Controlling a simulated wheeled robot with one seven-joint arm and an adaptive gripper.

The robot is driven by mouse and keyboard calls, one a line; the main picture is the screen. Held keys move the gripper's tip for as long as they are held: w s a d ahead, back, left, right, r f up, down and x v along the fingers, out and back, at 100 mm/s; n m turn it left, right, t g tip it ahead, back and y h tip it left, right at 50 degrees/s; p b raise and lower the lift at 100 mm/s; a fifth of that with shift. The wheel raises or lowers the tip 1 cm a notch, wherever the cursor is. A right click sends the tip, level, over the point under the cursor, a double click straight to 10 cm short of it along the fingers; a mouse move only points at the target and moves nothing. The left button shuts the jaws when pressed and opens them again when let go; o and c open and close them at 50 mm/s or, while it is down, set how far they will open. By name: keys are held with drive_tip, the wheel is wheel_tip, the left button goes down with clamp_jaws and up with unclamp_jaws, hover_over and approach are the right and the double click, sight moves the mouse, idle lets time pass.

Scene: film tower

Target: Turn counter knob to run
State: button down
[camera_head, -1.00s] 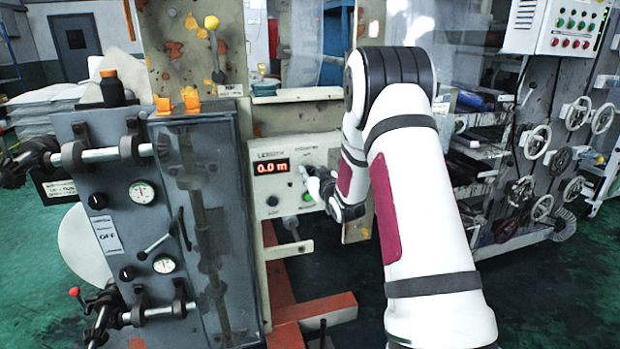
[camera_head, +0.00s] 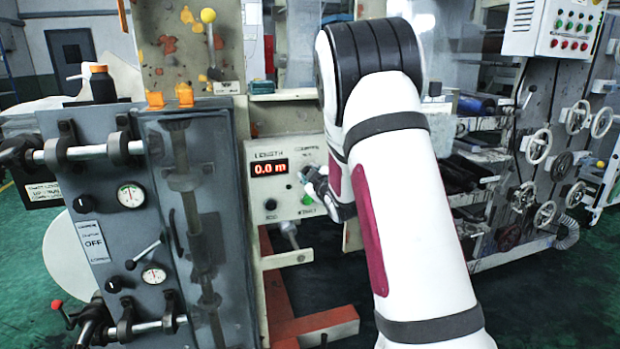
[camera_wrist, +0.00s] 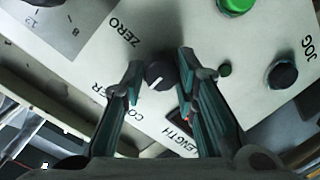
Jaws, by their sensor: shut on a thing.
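The counter panel (camera_head: 262,222) is a cream plate with a red display (camera_head: 269,167) reading 0.0 m. My gripper (camera_head: 307,178) is at its right side, mostly hidden by my arm. In the wrist view, my gripper (camera_wrist: 161,70) is shut on the counter knob (camera_wrist: 159,75), a small black round knob with a white pointer line, one finger on each side. The pointer slants toward the lower left of that picture, near the partly covered COUNTER lettering. ZERO lettering is readable beyond the left finger. No RUN label is readable.
A green button (camera_wrist: 236,5) and a black jog knob (camera_wrist: 283,74) stand near the right finger. The grey cabinet (camera_head: 95,190) with gauges and protruding rollers is left of the panel. Handwheels (camera_head: 537,148) are on the machine at right.

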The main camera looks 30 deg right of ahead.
drive_tip(key=shift+f, duration=0.1)
idle(0.3)
drive_tip(key=c, duration=1.2)
unclamp_jaws()
drive_tip(key=shift+c, duration=0.2)
drive_tip(key=shift+s, duration=0.1)
drive_tip(key=v, duration=1.2)
drive_tip(key=shift+a, duration=0.1)
